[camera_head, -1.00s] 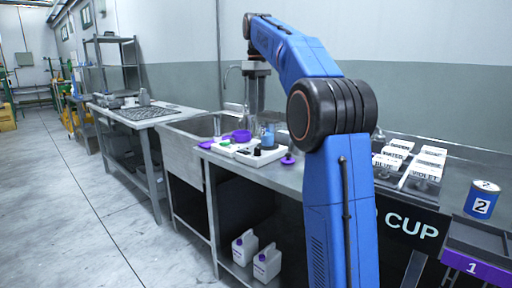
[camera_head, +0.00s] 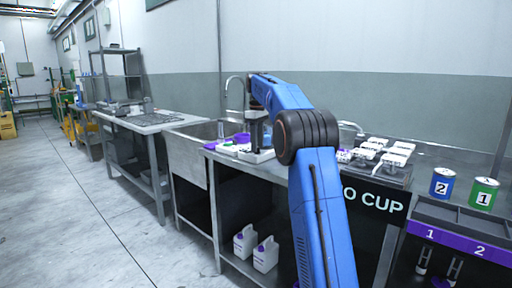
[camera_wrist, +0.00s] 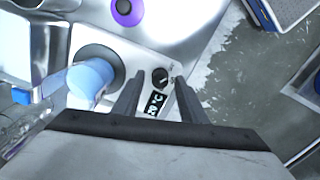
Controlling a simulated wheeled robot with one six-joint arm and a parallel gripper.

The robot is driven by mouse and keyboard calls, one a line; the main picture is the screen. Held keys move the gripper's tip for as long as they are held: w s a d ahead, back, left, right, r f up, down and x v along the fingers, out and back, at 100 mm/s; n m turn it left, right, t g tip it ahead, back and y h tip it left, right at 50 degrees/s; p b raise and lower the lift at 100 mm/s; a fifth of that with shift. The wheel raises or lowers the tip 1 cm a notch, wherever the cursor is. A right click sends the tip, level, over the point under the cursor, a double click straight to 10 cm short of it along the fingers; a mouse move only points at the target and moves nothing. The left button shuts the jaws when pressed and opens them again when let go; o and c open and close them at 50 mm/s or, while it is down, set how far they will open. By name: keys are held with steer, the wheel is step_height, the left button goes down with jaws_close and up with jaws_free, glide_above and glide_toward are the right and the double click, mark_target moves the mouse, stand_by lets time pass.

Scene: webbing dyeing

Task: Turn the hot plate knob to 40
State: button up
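The hot plate (camera_head: 257,157) is a white unit on the steel counter, largely hidden by my arm in the head view. In the wrist view its black round knob (camera_wrist: 160,78) has a light pointer mark, and a small dark display (camera_wrist: 155,103) beside it shows a °C reading that I cannot read surely. My gripper (camera_wrist: 159,75) is open, with one finger on each side of the knob and visible gaps to it. Contact or height above the plate cannot be told. A beaker of blue liquid (camera_wrist: 92,78) stands on the plate's round heating surface.
A purple round object (camera_wrist: 126,10) lies near the plate. The sink (camera_head: 200,135) is left of the plate. White jugs (camera_head: 265,254) sit on the lower shelf.

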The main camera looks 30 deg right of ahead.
steer(key=shift+f, duration=0.1)
steer(key=shift+c, duration=0.5)
jaws_close()
steer(key=shift+m, duration=0.4)
steer(key=m, duration=0.5)
steer(key=shift+m, duration=0.3)
steer(key=m, duration=0.5)
steer(key=shift+m, duration=0.3)
